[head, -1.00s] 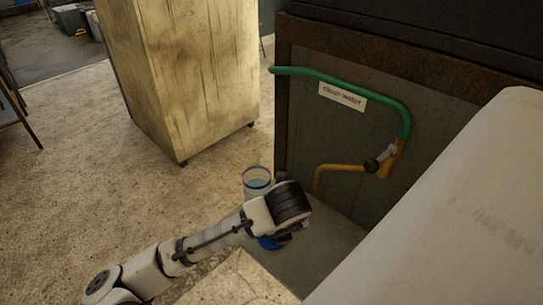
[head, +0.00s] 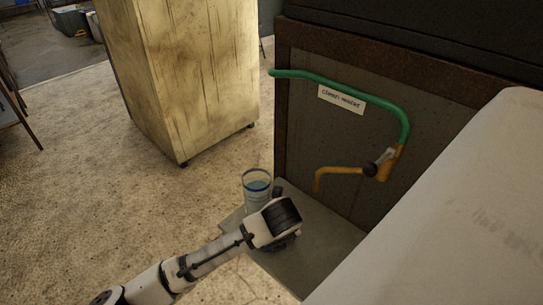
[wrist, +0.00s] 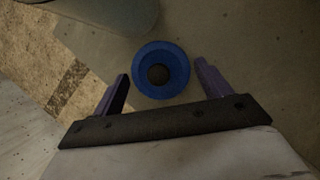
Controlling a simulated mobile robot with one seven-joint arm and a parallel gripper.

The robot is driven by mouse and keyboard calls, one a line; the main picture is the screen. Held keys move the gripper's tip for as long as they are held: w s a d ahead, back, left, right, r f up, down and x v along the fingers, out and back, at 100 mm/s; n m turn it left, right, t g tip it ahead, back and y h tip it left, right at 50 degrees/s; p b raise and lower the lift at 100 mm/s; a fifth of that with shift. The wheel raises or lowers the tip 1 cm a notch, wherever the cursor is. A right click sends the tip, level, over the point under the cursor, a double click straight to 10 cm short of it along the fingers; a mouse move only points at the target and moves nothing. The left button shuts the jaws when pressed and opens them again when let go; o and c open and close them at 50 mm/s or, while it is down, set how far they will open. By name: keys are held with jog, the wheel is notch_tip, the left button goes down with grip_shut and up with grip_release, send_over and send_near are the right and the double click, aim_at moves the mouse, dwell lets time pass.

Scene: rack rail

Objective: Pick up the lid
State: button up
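The lid (wrist: 176,82) is a blue disc with a dark round knob in its middle, lying on a grey surface in the wrist view. My gripper (wrist: 162,68) is open, with one dark purple finger on each side of the lid. Both fingers look apart from it, and nothing is held. How high the fingers are above the lid is hard to tell. In the head view my wrist hides the fingers and the lid. A clear container of water (head: 257,186) stands just behind my wrist.
A grey ledge (head: 318,228) runs along the dark cabinet. Above it are an orange tap (head: 340,168), a green pipe (head: 340,78) and a label (head: 342,99). A white slanted surface (head: 450,220) fills the right.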

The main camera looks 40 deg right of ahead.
jog(key=c, duration=0.6)
jog(key=shift+r, duration=0.1)
